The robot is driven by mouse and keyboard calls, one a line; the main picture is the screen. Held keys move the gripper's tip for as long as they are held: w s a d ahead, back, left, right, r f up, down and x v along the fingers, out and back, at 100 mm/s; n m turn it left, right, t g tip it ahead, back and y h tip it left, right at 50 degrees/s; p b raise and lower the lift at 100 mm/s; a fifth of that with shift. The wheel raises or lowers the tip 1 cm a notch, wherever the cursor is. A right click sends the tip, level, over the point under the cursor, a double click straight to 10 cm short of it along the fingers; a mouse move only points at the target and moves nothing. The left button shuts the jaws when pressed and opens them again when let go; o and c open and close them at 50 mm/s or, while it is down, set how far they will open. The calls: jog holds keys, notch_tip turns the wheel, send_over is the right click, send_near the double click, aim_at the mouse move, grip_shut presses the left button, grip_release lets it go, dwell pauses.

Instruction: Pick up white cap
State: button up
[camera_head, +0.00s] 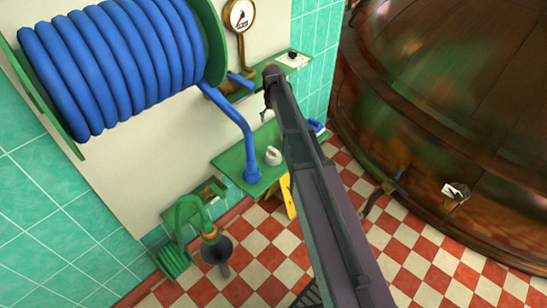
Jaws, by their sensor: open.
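A small white cap (273,156) sits on the lower green shelf (232,160) against the wall, just left of my arm. My dark arm reaches up from the lower right and ends above the shelf. Only a small dark part of my gripper (265,108) shows at the arm's end, above the cap in the picture. It is open and apart from the cap. Its fingers are hard to make out, and my arm hides part of the shelf.
A blue hose reel (115,65) hangs at upper left, and a blue pipe (243,135) stands beside the cap. A gauge (239,15) is above. A blue item (316,126) lies right of my arm. A large copper kettle (450,130) fills the right. A yellow stand (288,194) is below the shelf.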

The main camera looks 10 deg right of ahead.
aim_at(273, 149)
notch_tip(273, 149, down, 6)
jog(key=n+b, duration=0.5)
jog(key=shift+s+f+b, duration=0.15)
jog(key=shift+s+b, duration=0.15)
jog(key=shift+b, duration=0.05)
notch_tip(273, 149, down, 9)
jog(key=b, duration=0.8)
jog(key=shift+r+b, duration=0.2)
jog(key=shift+b, duration=0.1)
jog(key=f+b, duration=0.3)
jog(key=shift+w+f, duration=0.25)
jog(key=shift+w, duration=0.1)
jog(key=shift+f+b, duration=0.85)
jog(key=shift+b, duration=0.25)
